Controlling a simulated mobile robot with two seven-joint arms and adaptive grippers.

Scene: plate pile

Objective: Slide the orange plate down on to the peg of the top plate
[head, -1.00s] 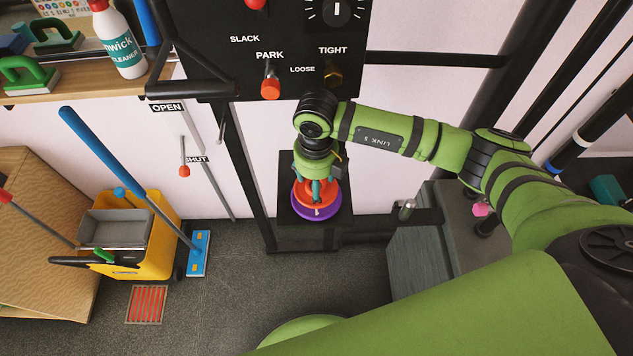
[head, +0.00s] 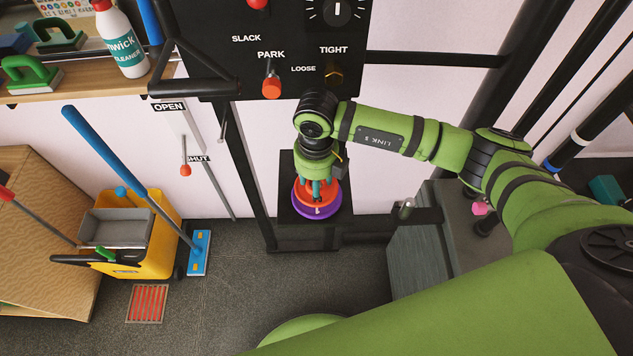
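The orange plate (head: 331,197) is at the lower middle of the head view, over a purple plate (head: 316,213). The purple plate's rim shows below and around its near side. My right gripper (head: 316,190) points down at the middle of the orange plate, its teal fingers close together and apparently shut on the plate's centre part. The fingers and wrist cover that centre, so the peg is hidden. I cannot tell whether a gap is left between the two plates. My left gripper is not in view.
The plates are on a black stand (head: 290,236) against the white wall. A black panel (head: 210,50) with knobs and levers hangs above. A grey cabinet (head: 418,255) stands to the right. A yellow mop bucket (head: 155,255) and blue mop (head: 199,254) are at the left.

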